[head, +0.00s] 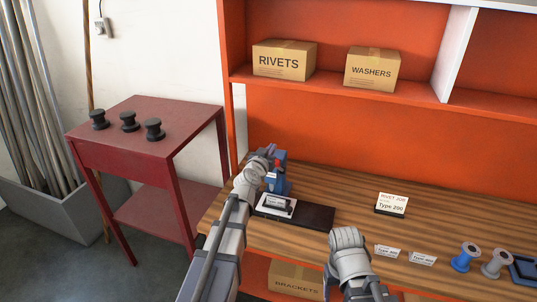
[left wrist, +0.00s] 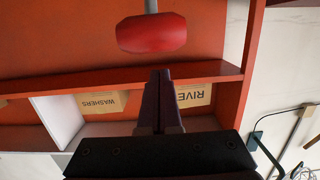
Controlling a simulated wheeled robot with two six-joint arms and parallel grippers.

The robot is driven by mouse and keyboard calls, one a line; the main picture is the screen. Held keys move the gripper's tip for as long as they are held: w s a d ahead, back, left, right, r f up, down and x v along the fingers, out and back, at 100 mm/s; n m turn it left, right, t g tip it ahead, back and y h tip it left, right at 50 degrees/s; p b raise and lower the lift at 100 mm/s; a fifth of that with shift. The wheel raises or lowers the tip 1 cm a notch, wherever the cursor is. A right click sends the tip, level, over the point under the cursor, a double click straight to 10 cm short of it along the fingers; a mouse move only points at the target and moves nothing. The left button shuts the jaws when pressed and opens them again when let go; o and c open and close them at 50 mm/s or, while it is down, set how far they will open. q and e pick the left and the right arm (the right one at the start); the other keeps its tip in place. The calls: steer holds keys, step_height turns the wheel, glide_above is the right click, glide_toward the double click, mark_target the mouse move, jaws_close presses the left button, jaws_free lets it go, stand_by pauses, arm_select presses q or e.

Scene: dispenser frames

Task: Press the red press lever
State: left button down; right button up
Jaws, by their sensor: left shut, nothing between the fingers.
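The red press lever shows in the left wrist view as a rounded red knob (left wrist: 152,33) on a grey rod, just above my fingertips in the picture. In the head view the lever (head: 277,164) is a small red spot on the blue press (head: 278,182), partly covered by my arm. My left gripper (head: 269,150) is shut and empty beside the top of the press. Its dark fingers (left wrist: 161,73) lie together in the left wrist view, with a visible gap to the knob. My right arm shows at the bottom, but its gripper fingers are not visible.
A dark plate (head: 312,216) lies beside the press on the wooden bench (head: 345,183). A job card (head: 392,203), small labels (head: 388,251) and spools (head: 465,257) are to the right. A red side table (head: 150,108) with black spools stands left. Boxes sit on the orange shelf (head: 415,90).

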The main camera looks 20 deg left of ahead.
arm_select(q)
steer(key=shift+s+f+b, duration=0.3)
steer(key=shift+s+f, duration=0.05)
steer(key=shift+f, duration=0.2)
steer(key=shift+s+f+b, duration=0.3)
steer(key=shift+s+f, duration=0.05)
steer(key=shift+f, duration=0.2)
arm_select(e)
steer(key=shift+f, duration=1.15)
